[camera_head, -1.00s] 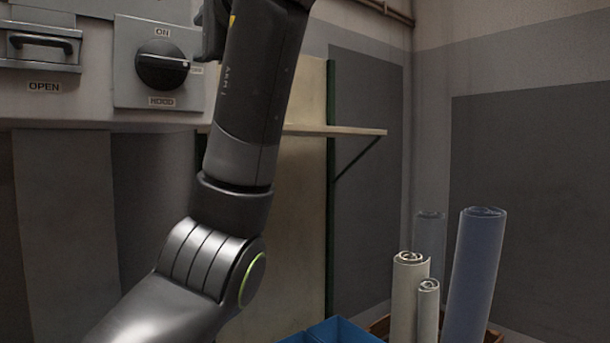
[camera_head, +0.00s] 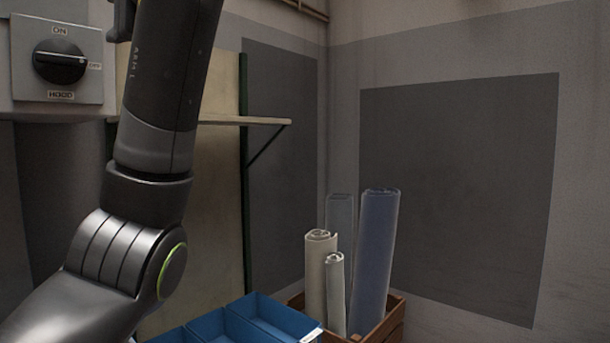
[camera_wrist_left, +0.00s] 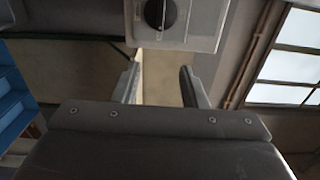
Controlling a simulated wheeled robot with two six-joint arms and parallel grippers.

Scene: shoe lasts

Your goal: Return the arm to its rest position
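My left arm (camera_head: 150,170) rises from the lower left of the head view and runs up past the top edge, so its gripper is out of that view. In the left wrist view my left gripper (camera_wrist_left: 160,80) shows two fingers apart, with nothing between them. Beyond the fingers is the grey switch box with a black knob (camera_wrist_left: 160,14), which also shows at the upper left of the head view (camera_head: 60,62). Its pointer is toward the right-hand label. My right arm and gripper are not in view.
A wooden shelf (camera_head: 245,121) juts from a panel right of my arm. Blue bins (camera_head: 270,315) stand at the bottom, beside a wooden crate (camera_head: 390,325) holding several rolls (camera_head: 374,255). Blue bins also show at the left wrist view's left edge (camera_wrist_left: 14,110). The wall at right is clear.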

